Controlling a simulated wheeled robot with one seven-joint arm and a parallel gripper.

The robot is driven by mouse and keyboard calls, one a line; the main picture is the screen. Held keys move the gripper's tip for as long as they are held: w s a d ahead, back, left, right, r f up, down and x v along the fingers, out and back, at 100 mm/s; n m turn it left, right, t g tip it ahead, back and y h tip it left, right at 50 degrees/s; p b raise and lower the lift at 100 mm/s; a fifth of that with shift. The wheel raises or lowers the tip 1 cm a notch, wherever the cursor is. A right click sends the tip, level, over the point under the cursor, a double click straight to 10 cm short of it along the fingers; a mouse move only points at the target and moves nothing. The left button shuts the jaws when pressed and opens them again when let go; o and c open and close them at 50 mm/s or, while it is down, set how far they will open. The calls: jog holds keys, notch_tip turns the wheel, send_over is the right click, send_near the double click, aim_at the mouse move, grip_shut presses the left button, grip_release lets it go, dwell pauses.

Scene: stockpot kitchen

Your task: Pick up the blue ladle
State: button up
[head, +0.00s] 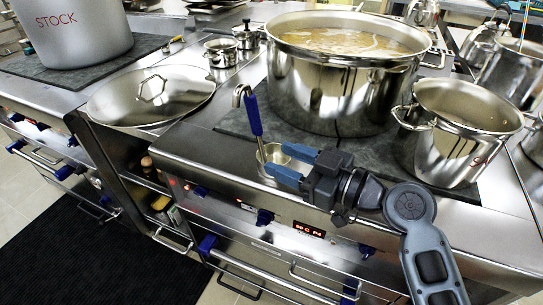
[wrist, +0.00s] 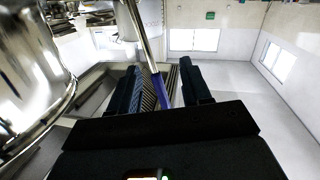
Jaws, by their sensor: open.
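The blue ladle (head: 254,116) stands nearly upright, tilted slightly, at the front edge of the steel counter. Its steel hook is at the top, and its lower end meets a small round steel part (head: 262,156), partly hidden by my fingers; I cannot tell if this is its bowl or a holder. My gripper (head: 276,159) is open at the ladle's lower part in the head view. In the wrist view the blue handle (wrist: 158,88) shows between my two dark fingers (wrist: 160,85), with a steel shaft beyond it. I see no clear contact.
A large steel pot (head: 335,90) of broth stands just behind the ladle. A smaller steel pot (head: 462,130) stands at the right. A wide lid (head: 150,95) lies at the left, near a grey STOCK pot (head: 75,35). Blue knobs line the counter's front.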

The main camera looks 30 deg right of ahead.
aim_at(260, 131)
jog(key=r, duration=0.1)
jog(key=w+r+n+y, duration=0.1)
jog(key=w+r+n, duration=0.1)
jog(key=r, duration=0.1)
jog(key=shift+d+y, duration=0.25)
jog(key=shift+y, duration=0.05)
jog(key=shift+w+a+r, duration=0.1)
jog(key=shift+w+a, duration=0.05)
jog(key=shift+w, duration=0.1)
jog(key=shift+f+p+x, duration=0.15)
jog(key=shift+p+x, duration=0.65)
jog(key=shift+x, duration=1)
jog(key=shift+f+p+x, duration=0.1)
jog(key=shift+p+x, duration=0.7)
jog(key=shift+x, duration=0.95)
jog(key=shift+c, duration=0.3)
grip_shut()
